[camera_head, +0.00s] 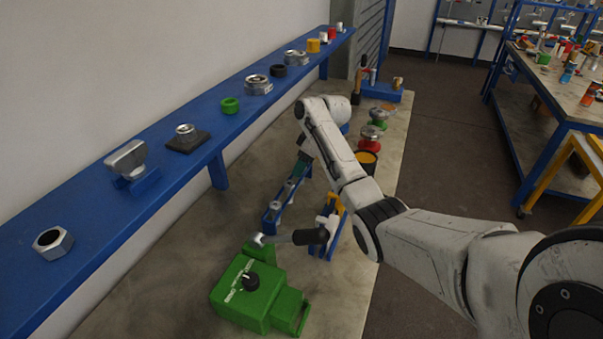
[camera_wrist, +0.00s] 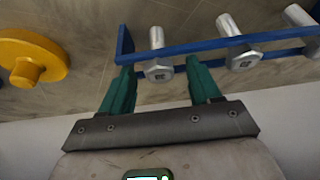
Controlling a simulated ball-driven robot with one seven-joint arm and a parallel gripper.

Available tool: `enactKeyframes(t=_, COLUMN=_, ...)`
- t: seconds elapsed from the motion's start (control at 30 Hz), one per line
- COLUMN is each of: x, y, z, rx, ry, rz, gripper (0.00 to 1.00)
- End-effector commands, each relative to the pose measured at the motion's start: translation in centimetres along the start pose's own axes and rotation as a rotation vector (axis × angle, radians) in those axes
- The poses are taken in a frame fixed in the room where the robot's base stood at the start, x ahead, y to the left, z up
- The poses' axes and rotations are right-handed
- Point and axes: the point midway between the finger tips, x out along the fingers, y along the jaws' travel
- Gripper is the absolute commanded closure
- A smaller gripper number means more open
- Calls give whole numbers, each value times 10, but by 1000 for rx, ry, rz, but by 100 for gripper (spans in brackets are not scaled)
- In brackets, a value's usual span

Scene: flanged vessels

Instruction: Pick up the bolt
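Several metal bolts with hex heads sit in a blue rack (camera_head: 268,218) on the bench, and the rack's bar also shows in the wrist view (camera_wrist: 215,46). The end bolt (camera_wrist: 158,70) lies between the two green fingertips of my gripper (camera_wrist: 159,78) in the wrist view, with a gap on each side. Two more bolts (camera_wrist: 240,58) stand to its right. In the head view my gripper (camera_head: 301,166) is above the far end of the rack, partly hidden by my arm. My gripper is open and holds nothing.
A yellow round part (camera_wrist: 32,58) lies left of the rack in the wrist view. A green machine (camera_head: 260,293) with a lever stands at the bench's near end. A blue shelf (camera_head: 90,215) with metal parts runs along the wall. Red and black round parts (camera_head: 369,145) stand behind.

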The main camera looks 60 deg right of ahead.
Motion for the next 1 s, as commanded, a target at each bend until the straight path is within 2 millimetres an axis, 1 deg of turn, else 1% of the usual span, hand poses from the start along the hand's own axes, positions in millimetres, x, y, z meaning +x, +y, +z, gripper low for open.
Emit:
enactKeyframes(t=0.03, x=0, y=0, z=0, rx=0, ry=0, rz=0, gripper=43)
enactKeyframes(t=0.07, x=0, y=0, z=0, rx=0, ry=0, rz=0, gripper=46)
enactKeyframes(t=0.63, x=0, y=0, z=0, rx=0, ry=0, rz=0, gripper=100)
enactKeyframes(t=0.9, x=-1, y=0, z=-1, rx=0, ry=1, rz=1, gripper=100)
enactKeyframes(t=1.0, x=-5, y=1, z=-2, rx=-1, ry=2, rz=2, gripper=100)
